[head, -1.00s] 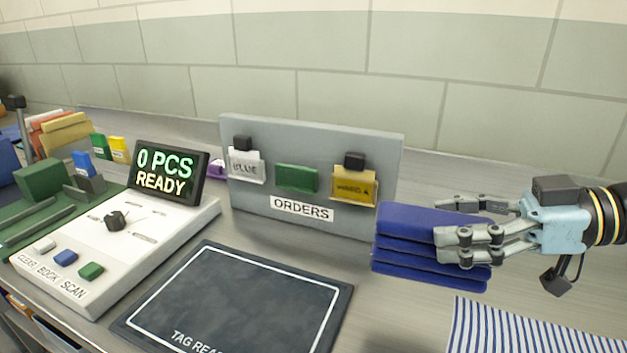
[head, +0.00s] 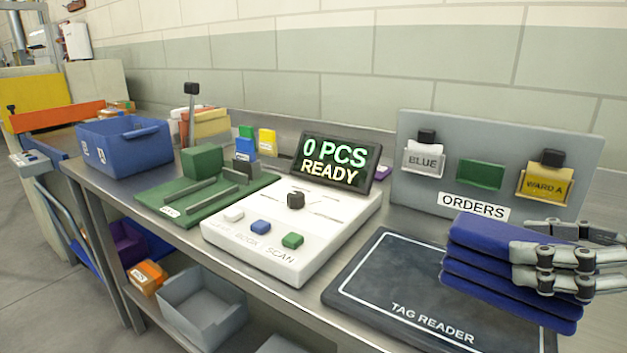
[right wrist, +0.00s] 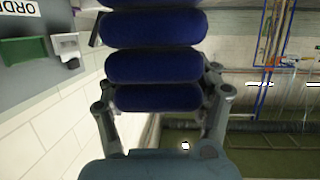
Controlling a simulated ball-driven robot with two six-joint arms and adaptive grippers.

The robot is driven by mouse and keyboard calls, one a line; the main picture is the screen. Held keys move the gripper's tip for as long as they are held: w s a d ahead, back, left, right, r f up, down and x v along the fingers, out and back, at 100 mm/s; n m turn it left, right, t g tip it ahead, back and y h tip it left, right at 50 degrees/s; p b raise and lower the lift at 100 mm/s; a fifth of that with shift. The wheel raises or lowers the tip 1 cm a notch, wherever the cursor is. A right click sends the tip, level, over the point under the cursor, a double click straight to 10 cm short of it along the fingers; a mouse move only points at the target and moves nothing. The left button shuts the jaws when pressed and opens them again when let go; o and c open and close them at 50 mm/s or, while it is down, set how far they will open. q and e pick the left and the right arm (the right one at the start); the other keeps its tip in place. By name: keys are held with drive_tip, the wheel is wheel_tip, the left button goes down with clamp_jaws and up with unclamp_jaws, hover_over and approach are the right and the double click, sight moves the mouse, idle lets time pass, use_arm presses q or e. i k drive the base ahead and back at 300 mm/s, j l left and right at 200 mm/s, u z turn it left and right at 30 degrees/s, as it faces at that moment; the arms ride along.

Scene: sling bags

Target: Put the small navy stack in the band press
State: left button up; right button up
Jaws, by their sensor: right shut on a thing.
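The small navy stack (head: 492,250), several folded navy layers, is held by my right gripper (head: 524,238), which is shut on its right end. The stack is in front of the orders board, and in the picture it covers the right part of the tag reader (head: 425,285). In the right wrist view the navy layers (right wrist: 155,66) lie between the two fingers (right wrist: 160,98). A green base with two rails and a green block (head: 203,161), which looks like the band press, stands on the bench at the left, with no navy stack on it. My left gripper is not in view.
A white console (head: 262,245) with a screen (head: 335,163) reading 0 PCS READY stands between the green base and the tag reader. The orders board (head: 455,131) stands behind. A blue bin (head: 130,150) is at the bench's left end. Small coloured boxes stand behind the green base.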

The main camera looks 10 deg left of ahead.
sight(206, 195)
drive_tip(key=i+j+z, duration=0.15)
drive_tip(key=j+z, duration=0.15)
drive_tip(key=j, duration=0.45)
drive_tip(key=j+z, duration=0.3)
drive_tip(key=j, duration=0.5)
drive_tip(key=j+z, duration=0.35)
drive_tip(key=j, duration=0.45)
drive_tip(key=k+j+z, duration=0.1)
drive_tip(key=j+z, duration=0.2)
drive_tip(key=j, duration=0.5)
